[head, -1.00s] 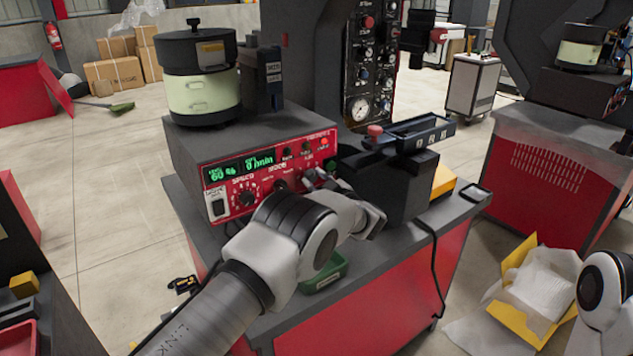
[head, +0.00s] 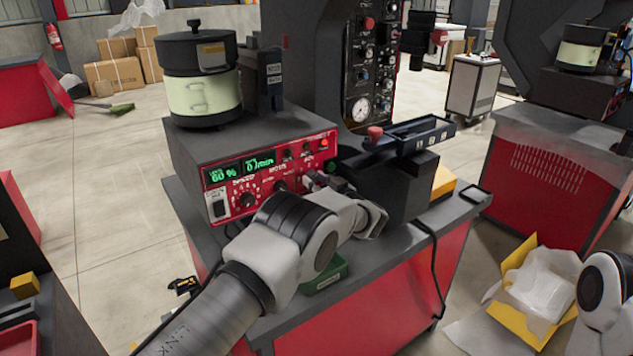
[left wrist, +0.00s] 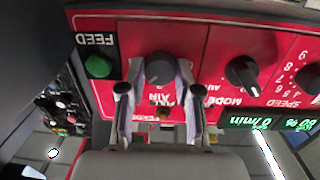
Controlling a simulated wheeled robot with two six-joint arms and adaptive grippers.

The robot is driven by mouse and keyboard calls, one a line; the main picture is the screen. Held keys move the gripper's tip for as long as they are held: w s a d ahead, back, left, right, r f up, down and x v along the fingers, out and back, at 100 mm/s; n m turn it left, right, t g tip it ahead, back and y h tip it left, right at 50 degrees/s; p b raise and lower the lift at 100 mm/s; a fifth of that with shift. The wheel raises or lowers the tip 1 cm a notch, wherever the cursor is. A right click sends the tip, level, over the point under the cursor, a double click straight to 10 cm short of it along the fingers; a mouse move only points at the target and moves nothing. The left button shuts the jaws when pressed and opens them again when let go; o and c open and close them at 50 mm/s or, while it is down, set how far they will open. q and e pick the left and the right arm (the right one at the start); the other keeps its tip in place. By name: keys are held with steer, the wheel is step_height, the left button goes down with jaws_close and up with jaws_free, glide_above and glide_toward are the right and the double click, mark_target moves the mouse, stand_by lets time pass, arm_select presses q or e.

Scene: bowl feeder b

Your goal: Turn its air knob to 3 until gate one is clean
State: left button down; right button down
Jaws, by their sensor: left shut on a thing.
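The feeder's red control panel (head: 255,170) faces me in the head view, with green displays showing 60 % and 0/min. My left gripper (head: 318,182) reaches the panel's right part, and my wrist partly hides that area. In the left wrist view the panel is upside down. There, my left gripper (left wrist: 158,92) is shut on the dark round air knob (left wrist: 160,68), a finger on each side. The knob's setting cannot be read. The bowl (head: 200,85) stands on the feeder. A black track (head: 420,135) with small pale marks lies at the right; its gates are too small to judge.
The green FEED button (left wrist: 98,66) and the mode knob (left wrist: 241,72) flank the air knob. A green tray (head: 327,275) sits under my left arm. A yellow box (head: 520,300) with a clear bag lies on the floor at right. My right gripper does not show.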

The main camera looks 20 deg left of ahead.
arm_select(q)
steer(key=shift+r, duration=0.2)
steer(key=c, duration=0.8)
jaws_free()
steer(key=shift+f, duration=0.1)
